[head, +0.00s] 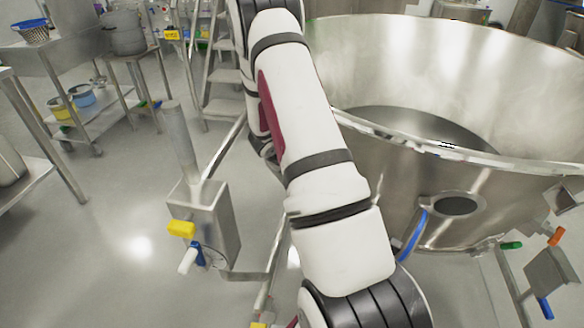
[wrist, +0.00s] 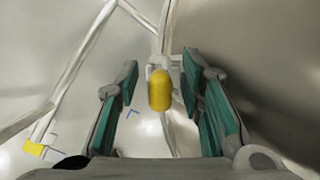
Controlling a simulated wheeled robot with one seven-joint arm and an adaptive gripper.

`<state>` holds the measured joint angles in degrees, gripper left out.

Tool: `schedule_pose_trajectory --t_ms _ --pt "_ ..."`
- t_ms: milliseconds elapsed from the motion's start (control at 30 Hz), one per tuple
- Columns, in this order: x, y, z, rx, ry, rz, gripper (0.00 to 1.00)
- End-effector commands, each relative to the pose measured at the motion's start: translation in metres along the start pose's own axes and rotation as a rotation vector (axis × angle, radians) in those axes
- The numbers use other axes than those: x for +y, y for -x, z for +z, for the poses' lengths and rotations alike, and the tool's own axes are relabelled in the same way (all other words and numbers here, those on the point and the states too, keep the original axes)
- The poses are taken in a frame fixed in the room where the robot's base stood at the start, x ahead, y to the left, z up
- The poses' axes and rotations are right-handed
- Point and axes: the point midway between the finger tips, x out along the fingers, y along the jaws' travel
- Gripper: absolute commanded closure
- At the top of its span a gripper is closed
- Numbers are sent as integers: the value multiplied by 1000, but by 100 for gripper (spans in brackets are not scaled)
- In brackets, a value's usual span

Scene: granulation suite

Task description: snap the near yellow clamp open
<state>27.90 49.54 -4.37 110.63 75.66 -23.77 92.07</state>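A yellow clamp handle (wrist: 160,92), rounded and upright, sits on a pale bracket on a thin metal pipe in the wrist view. My gripper (wrist: 163,98) is open, with one green-padded finger on each side of the handle and gaps visible on both sides. I cannot tell how far the handle lies beyond the fingertips. In the head view my gripper is hidden below the lower edge. A yellow piece (head: 258,325) shows at that edge; I cannot tell whether it is the same clamp.
A large steel bowl (head: 440,150) fills the right, close to my arm. A steel box (head: 212,222) with a yellow block (head: 181,229) and blue and white handles stands left. Another yellow piece (wrist: 33,148) shows at the wrist view's left. Open floor (head: 110,240) lies at left.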

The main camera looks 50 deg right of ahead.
Motion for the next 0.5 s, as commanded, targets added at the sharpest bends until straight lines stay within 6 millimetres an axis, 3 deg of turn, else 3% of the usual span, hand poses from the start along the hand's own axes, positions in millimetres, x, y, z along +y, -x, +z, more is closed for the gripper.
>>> schedule_pose_trajectory --t_ms 100,267,500 --pt "0 0 0 0 0 0 65" --pt "0 0 0 0 0 0 100" --pt "2 0 0 0 3 -5 100"
